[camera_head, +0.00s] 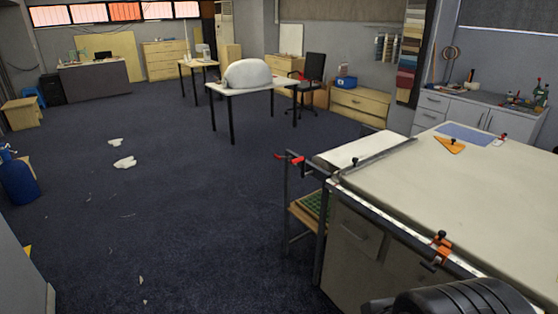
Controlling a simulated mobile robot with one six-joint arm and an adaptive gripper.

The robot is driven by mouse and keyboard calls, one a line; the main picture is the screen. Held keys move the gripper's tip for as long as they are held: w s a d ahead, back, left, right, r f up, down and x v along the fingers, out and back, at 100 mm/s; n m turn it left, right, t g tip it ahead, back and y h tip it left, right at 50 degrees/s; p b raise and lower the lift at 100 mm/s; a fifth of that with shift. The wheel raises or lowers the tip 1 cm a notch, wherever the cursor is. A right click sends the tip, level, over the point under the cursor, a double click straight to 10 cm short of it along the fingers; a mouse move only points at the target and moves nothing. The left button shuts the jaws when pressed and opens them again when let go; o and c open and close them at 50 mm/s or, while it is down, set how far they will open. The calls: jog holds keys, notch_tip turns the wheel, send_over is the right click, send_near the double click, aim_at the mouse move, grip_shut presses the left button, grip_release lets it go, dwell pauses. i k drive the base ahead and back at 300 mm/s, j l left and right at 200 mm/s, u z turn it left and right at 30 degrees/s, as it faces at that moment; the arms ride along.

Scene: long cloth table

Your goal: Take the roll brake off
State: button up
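The long cloth table (470,195) fills the right side, with a pale top. A metal stand at its left end carries a small red-handled part (290,158). An orange clamp with a black knob (440,246) sits on the table's near edge rail. I cannot tell for sure which part is the roll brake. No cloth roll is clearly visible on the stand. A dark ribbed part of my own arm shows at the bottom right; my gripper's fingers are not in view.
An orange triangle with a black knob (450,145) and a blue sheet (466,134) lie on the table's far part. White scraps (125,162) lie on the carpet. A blue gas cylinder (17,178) stands at the left. The floor left of the table is mostly open.

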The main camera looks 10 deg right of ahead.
aim_at(291, 158)
jog(key=i+j, duration=0.25)
jog(key=i, duration=0.3)
jog(key=i+j+z, duration=0.1)
jog(key=i, duration=0.4)
jog(key=i+j, duration=0.4)
jog(key=i, duration=0.15)
jog(key=i+j+z, duration=0.1)
jog(key=i+j, duration=0.2)
jog(key=i, duration=0.2)
jog(key=i+j, duration=0.3)
jog(key=i, duration=0.25)
jog(key=z, duration=0.05)
